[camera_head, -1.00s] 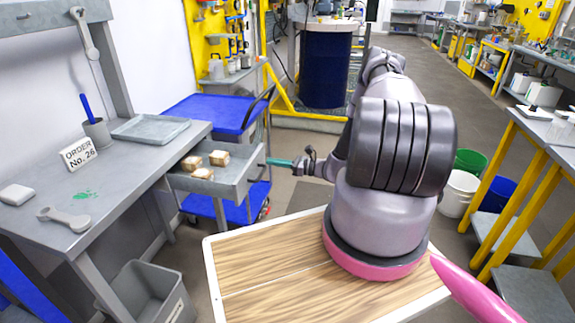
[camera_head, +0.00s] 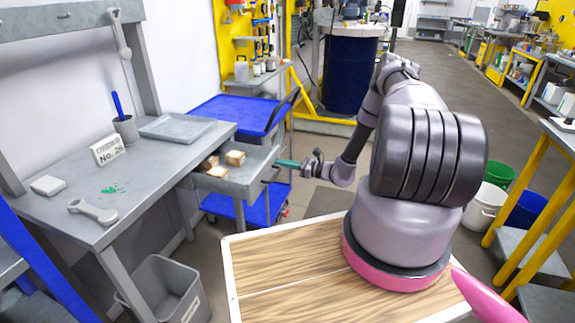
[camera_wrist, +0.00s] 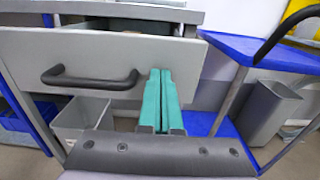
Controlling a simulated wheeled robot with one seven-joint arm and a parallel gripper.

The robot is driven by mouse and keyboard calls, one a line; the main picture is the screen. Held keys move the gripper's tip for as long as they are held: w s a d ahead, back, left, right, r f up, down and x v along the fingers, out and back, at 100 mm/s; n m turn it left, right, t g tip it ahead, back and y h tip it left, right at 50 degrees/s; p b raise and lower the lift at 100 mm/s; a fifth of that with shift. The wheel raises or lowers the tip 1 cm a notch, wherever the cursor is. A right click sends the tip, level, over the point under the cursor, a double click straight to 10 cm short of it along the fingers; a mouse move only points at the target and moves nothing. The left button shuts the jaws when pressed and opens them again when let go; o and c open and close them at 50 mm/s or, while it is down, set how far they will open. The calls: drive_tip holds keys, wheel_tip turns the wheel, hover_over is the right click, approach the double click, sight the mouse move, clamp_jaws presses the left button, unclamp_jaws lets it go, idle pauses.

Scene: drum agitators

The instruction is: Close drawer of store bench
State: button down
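The store bench (camera_head: 150,160) is a grey bench on the left in the head view. Its drawer (camera_head: 236,190) stands pulled out at the bench's right end, with several small wooden blocks (camera_head: 214,163) inside. In the wrist view the grey drawer front (camera_wrist: 200,70) fills the upper middle, with a dark bar handle (camera_wrist: 90,78) to the left of my gripper. My gripper (camera_wrist: 161,75) has teal fingers lying side by side, with no visible object between them. The fingertips lie over the drawer front, right of the handle; I cannot tell whether they touch it.
A blue cart (camera_head: 237,112) stands just behind the drawer. A grey bin (camera_head: 165,290) is on the floor below the bench. A sign, pen cup and wrench lie on the benchtop. The floor right of the drawer is partly clear.

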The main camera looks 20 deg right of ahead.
sight(230, 152)
drive_tip(key=x, duration=2.2)
drive_tip(key=shift+w+a+r, duration=0.1)
drive_tip(key=shift+w+a, duration=0.1)
drive_tip(key=shift+a, duration=0.1)
drive_tip(key=shift+r, duration=0.1)
